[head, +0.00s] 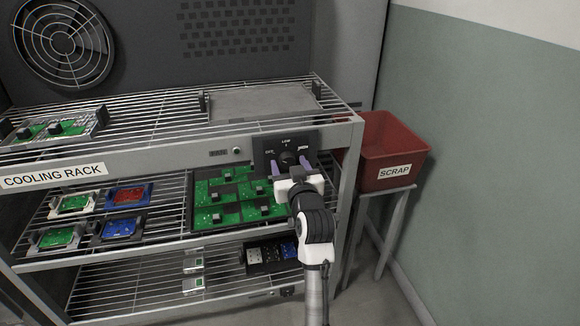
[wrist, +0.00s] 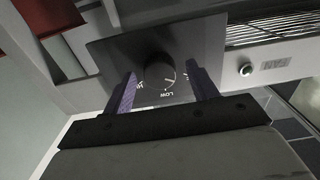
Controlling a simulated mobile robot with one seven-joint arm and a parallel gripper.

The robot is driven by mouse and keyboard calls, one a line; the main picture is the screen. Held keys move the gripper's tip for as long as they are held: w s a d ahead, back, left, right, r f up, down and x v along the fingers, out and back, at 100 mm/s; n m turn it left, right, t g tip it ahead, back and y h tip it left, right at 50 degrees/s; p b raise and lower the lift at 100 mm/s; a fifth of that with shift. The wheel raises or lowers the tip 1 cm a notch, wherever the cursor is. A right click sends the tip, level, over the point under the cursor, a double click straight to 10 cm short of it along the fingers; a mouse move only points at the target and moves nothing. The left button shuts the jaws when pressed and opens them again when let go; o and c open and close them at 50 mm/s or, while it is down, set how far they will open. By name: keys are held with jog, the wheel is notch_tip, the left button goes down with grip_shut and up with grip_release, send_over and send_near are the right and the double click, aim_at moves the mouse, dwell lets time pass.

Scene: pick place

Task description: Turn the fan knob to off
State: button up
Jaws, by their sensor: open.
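The fan knob is a dark round dial (head: 288,157) on a black panel (head: 265,150) at the cooling rack's upper front right. The panel reads OFF at left, LOW at top and HIGH at right. In the wrist view the knob (wrist: 159,73) appears upside down, with a white mark at its lower right edge, near LOW; its exact setting is hard to tell. My gripper (head: 290,166) is in front of the panel, open, with one purple finger on each side of the knob. In the wrist view my gripper (wrist: 161,76) shows gaps between fingers and knob.
The cooling rack (head: 55,176) holds several circuit boards on its shelves. A small button (wrist: 246,70) sits beside the panel on the rack's front rail. A red scrap bin (head: 395,150) stands on a stand at right, near the wall. A round fan grille (head: 65,42) is behind the rack.

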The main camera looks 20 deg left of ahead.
jog(key=b+v, duration=0.2)
jog(key=v, duration=1.2)
jog(key=shift+w, duration=0.1)
